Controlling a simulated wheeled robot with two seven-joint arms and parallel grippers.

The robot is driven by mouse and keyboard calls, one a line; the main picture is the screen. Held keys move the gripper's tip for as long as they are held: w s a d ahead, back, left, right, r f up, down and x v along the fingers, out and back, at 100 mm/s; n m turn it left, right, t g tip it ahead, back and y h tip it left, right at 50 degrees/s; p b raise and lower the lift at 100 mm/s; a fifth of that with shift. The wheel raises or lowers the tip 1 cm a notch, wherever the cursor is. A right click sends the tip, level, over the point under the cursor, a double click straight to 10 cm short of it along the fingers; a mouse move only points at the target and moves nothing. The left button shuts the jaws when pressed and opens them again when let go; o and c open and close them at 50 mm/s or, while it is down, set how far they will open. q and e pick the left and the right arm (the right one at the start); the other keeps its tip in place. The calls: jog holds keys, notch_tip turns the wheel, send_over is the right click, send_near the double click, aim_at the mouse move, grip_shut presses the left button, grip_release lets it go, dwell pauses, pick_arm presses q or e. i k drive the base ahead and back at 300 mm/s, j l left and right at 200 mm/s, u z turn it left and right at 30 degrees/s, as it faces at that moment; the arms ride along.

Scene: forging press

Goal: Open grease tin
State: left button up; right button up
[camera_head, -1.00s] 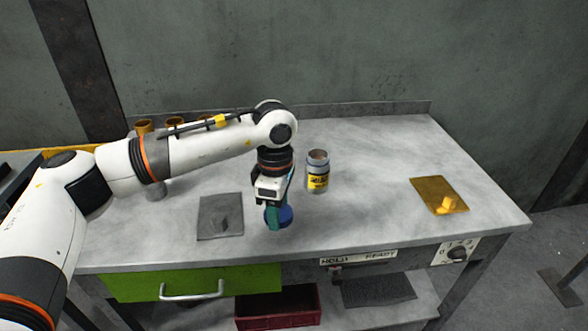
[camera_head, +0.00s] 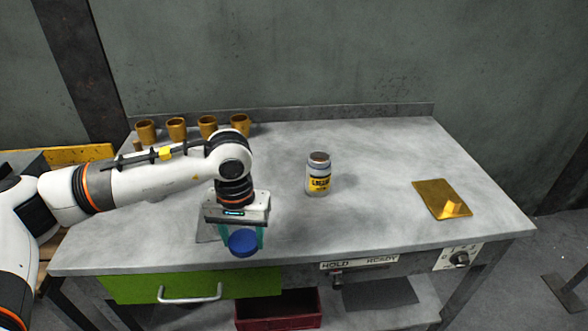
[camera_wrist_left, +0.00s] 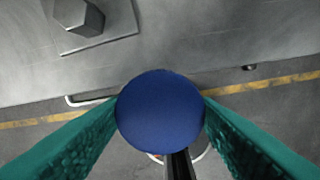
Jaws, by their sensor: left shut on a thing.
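The grease tin (camera_head: 319,176) stands upright on the bench, a pale can with a yellow label and an uncovered grey-brown top. My left gripper (camera_head: 243,238) is shut on a round blue lid (camera_head: 242,243), left of the tin and near the bench's front edge. In the left wrist view the lid (camera_wrist_left: 160,112) sits between the two green fingers, over the front edge with floor visible below. The lid and tin are apart. My right gripper is not in view.
Several brass cups (camera_head: 176,129) stand at the back left. A grey plate with a hex block (camera_wrist_left: 80,16) lies beneath my left wrist. A brass plate (camera_head: 441,198) lies at the right. A green drawer (camera_head: 190,285) is below the front edge.

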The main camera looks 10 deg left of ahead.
aim_at(318, 168)
jog(key=i+l+u, duration=0.3)
jog(key=i, duration=0.2)
jog(key=i+l+u, duration=0.25)
jog(key=i+l, duration=0.2)
